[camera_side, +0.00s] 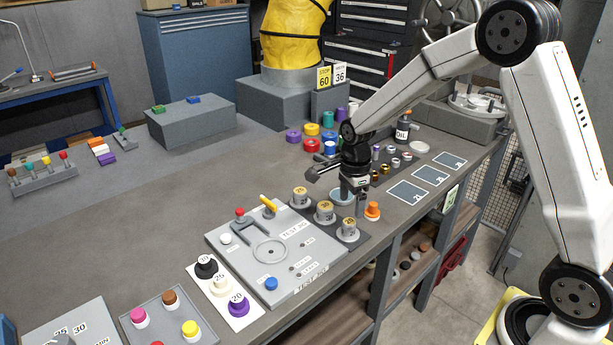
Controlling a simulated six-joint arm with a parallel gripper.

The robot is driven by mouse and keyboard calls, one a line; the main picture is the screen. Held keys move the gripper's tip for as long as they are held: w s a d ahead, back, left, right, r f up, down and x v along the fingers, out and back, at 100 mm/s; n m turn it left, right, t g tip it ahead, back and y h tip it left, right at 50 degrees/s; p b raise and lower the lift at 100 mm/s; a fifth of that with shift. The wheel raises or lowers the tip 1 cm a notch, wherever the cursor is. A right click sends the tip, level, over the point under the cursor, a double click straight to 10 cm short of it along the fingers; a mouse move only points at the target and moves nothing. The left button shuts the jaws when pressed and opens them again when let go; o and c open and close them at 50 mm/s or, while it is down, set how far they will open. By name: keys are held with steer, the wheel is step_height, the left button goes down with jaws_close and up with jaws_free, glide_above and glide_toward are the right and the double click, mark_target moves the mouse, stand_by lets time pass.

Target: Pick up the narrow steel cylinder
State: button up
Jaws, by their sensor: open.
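My gripper (353,196) is open and points down over the near side of the bench, with a pale blue round dish (341,197) just behind and beside its fingers. Nothing shows between the fingers. Several small metal cylinders, some silver (395,163) and some brass-coloured (376,177), stand on a dark mat behind and to the right of the gripper. I cannot tell from this view which is the narrow steel cylinder. Three wider grey cylinders with gold labelled tops (325,212) stand on another dark mat, left of and in front of the gripper.
An orange-topped piece (372,211) stands close to the right of the fingers. A grey test jig (268,252) with a yellow handle lies to the left. Outlined squares (408,193) at the right are bare.

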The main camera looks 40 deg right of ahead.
mark_target(349, 221)
steer(key=shift+f, duration=0.1)
steer(key=shift+f, duration=1.25)
steer(key=shift+w+f, duration=0.1)
steer(key=shift+f, duration=2.5)
steer(key=shift+c, duration=0.3)
jaws_close()
